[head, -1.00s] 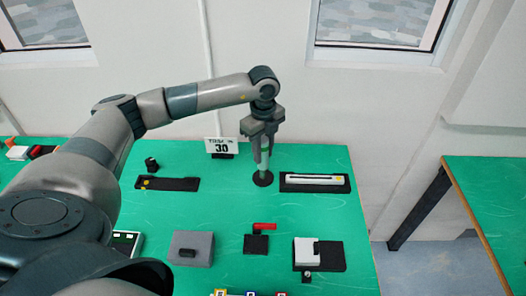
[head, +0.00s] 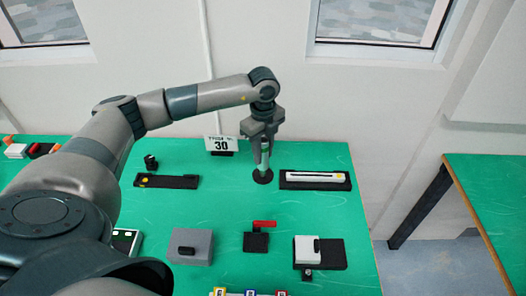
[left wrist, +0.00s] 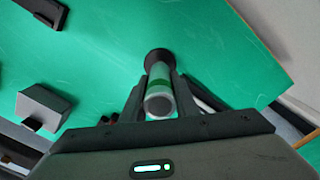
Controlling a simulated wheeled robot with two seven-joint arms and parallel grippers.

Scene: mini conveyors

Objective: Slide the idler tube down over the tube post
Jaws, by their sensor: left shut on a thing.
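The idler tube (left wrist: 158,78) is a pale grey cylinder with a green band, seen from its open upper end in the left wrist view. In the head view its lower part (head: 264,168) shows beneath my fingers, roughly upright. My left gripper (head: 263,157) points down and is shut on the tube; its fingers also flank the tube in the left wrist view (left wrist: 159,98). A round black base (head: 263,177) lies directly under the tube, and it also shows in the left wrist view (left wrist: 157,56). The post itself is hidden. Whether the tube touches the base, I cannot tell.
A black tray with a white bar (head: 315,180) lies close to the right. A long black plate (head: 166,182) lies to the left, and a number sign (head: 221,145) stands behind. A grey block (head: 191,247), a red-handled part (head: 264,224) and a white block (head: 306,250) stand nearer.

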